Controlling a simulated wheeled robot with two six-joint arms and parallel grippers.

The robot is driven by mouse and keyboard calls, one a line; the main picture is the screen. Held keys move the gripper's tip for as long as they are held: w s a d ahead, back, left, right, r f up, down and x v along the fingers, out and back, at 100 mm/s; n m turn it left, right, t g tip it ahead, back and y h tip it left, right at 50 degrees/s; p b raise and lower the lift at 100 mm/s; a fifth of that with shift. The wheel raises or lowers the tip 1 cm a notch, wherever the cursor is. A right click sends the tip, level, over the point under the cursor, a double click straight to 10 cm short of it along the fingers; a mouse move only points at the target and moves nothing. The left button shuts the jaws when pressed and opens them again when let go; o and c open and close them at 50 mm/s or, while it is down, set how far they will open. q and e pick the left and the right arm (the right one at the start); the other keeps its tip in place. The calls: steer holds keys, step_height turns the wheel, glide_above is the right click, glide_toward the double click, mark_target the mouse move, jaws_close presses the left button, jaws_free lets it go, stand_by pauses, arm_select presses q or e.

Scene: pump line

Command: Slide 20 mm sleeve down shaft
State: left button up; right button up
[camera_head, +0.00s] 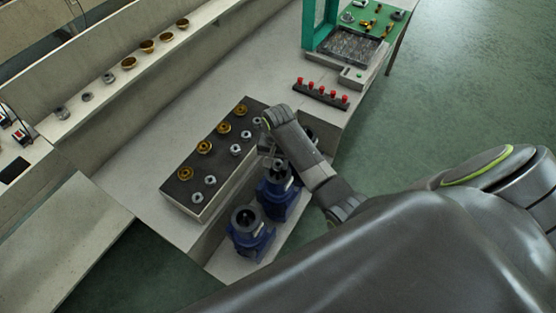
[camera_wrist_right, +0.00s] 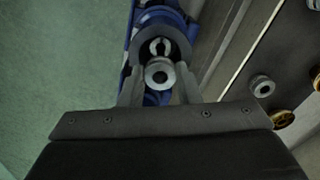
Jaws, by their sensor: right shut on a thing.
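In the right wrist view, my right gripper (camera_wrist_right: 160,88) is shut on a silver ring-shaped sleeve (camera_wrist_right: 160,73), with one finger on each side. The sleeve's round face and bore show. Just beyond it is a blue pump (camera_wrist_right: 158,15) with a dark round opening and silver parts inside. I cannot tell whether the sleeve is around the shaft or only above it. In the head view, my right gripper (camera_head: 268,150) reaches down over the middle blue pump (camera_head: 276,198); my arm hides much of its jaws. My left gripper is not in view.
A dark-topped block (camera_head: 187,187) beside the pumps carries brass rings and silver sleeves. Another blue pump (camera_head: 249,238) stands in front; a further one is partly behind my arm. A black strip with red-topped pieces (camera_head: 321,93) and a green frame (camera_head: 312,25) stand farther back.

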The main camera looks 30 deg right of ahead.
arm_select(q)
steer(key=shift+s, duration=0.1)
arm_select(e)
steer(key=shift+f, duration=0.6)
stand_by(0.6)
steer(key=o, duration=1.1)
